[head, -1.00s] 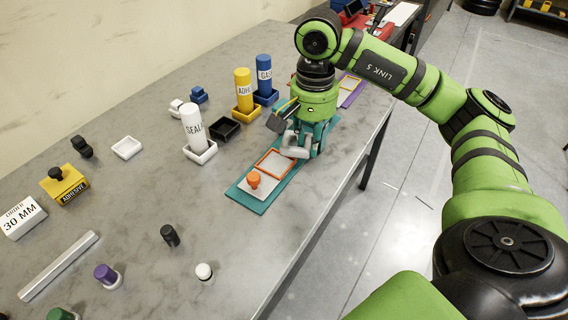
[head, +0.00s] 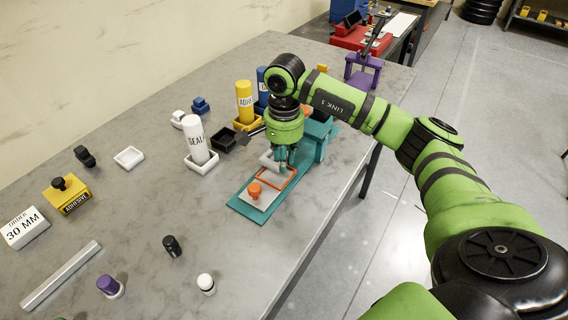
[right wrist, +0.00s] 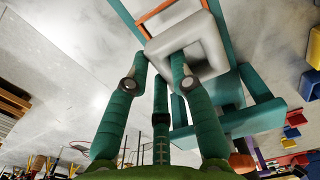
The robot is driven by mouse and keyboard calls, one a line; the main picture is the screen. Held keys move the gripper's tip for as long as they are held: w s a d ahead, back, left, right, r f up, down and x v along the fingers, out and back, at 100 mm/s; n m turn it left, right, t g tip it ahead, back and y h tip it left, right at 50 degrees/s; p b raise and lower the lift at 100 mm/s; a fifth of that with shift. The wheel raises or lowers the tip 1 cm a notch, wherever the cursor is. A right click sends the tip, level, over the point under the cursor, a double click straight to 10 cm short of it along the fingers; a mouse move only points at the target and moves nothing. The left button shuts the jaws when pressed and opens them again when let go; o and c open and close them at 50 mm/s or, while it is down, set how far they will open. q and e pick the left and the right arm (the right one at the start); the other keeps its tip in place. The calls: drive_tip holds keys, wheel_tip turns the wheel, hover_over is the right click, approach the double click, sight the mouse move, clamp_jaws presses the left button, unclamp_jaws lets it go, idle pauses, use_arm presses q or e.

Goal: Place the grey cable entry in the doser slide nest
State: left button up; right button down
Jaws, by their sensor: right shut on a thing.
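My right gripper (head: 284,161) is shut on the grey cable entry (right wrist: 192,42), a pale grey block with rounded corners. In the head view the cable entry (head: 267,158) shows partly behind the fingers. It is held at the far part of the orange-edged nest (head: 271,184) on the doser slide. In the right wrist view the orange edge (right wrist: 158,11) shows just beyond the block. I cannot tell whether the block touches the nest. A pale plate with an orange knob (head: 254,189) is at the slide's near end. My left gripper is not in view.
The teal doser body (head: 313,140) stands right behind the gripper. White SEAL (head: 195,140) and yellow (head: 244,100) bottles stand in trays to the left, beside an empty black tray (head: 222,138). The table's front edge is close on the right.

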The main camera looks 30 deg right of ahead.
sight(284, 180)
wheel_tip(284, 180, down, 3)
drive_tip(key=shift+f+p, duration=0.15)
drive_tip(key=shift+p, duration=0.4)
drive_tip(key=shift+f, duration=0.1)
drive_tip(key=shift+f+b, duration=0.6)
drive_tip(key=shift+b, duration=0.1)
drive_tip(key=c, duration=1.1)
unclamp_jaws()
